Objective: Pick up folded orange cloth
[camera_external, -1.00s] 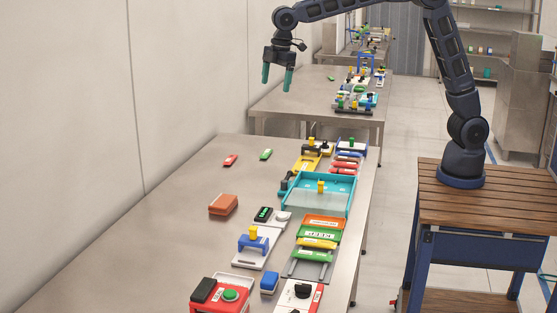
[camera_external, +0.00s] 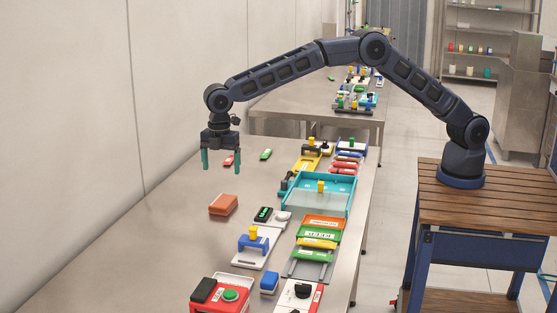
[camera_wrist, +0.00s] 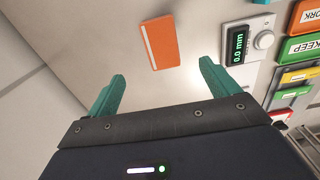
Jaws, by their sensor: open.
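The folded orange cloth (camera_external: 223,204) lies flat on the metal table, left of the row of devices, in the external view. In the wrist view the orange cloth (camera_wrist: 161,42) is a small orange block with a thin white line, ahead of and between the fingertips. My gripper (camera_external: 221,167) hangs pointing down above the table, over and slightly behind the cloth. Its two teal fingers are spread apart with nothing between them. My gripper (camera_wrist: 162,75) also shows open and empty in the wrist view.
A black digital gauge (camera_external: 263,214) sits right of the cloth. A teal tray (camera_external: 345,207) and several coloured pieces line the table's right side. A red item (camera_external: 229,160) and a green item (camera_external: 266,154) lie farther back. The table left of the cloth is clear.

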